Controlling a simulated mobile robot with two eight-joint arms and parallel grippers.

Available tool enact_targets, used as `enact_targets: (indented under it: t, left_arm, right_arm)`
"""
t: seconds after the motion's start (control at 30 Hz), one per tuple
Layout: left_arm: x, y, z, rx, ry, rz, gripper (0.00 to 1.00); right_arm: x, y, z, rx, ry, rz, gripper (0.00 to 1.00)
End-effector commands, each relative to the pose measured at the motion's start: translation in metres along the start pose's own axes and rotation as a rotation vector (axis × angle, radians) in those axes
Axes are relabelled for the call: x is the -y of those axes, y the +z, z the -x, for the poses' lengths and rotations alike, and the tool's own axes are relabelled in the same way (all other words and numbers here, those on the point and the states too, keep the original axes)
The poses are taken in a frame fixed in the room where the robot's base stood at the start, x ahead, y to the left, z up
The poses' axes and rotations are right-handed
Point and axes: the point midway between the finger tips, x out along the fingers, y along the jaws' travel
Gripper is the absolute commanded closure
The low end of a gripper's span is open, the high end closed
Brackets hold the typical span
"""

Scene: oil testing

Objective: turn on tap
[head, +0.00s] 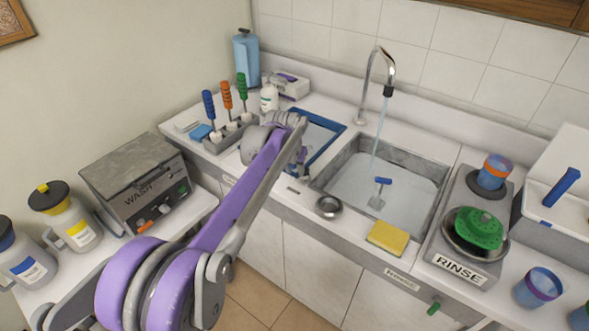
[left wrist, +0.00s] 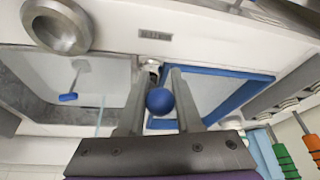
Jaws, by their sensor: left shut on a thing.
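The curved metal tap (head: 375,70) stands at the back of the sink (head: 428,205). A thin stream of water (head: 379,130) runs from its spout into the sink. In the left wrist view, a round blue knob (left wrist: 159,101) sits between the two fingers of my left gripper (left wrist: 158,78), which is shut on it. A small metal piece shows just beyond the knob. In the head view my left gripper (head: 300,160) is partly hidden by my arm, near the sink's left side, and the knob cannot be made out. My right gripper is not in view.
A blue-rimmed tray (head: 337,133) lies left of the sink, with a tool rack (head: 222,141) beyond. A blue-handled tool (head: 383,182) is in the sink. The RINSE station (head: 459,268) is right.

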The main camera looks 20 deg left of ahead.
Motion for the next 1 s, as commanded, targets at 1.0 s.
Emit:
enact_targets:
  t: [1.0]
  left_arm:
    - [0.002,0.01,-0.007,-0.161,0.041,0.02,1.0]
  right_arm:
    - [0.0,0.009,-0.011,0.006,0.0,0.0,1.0]
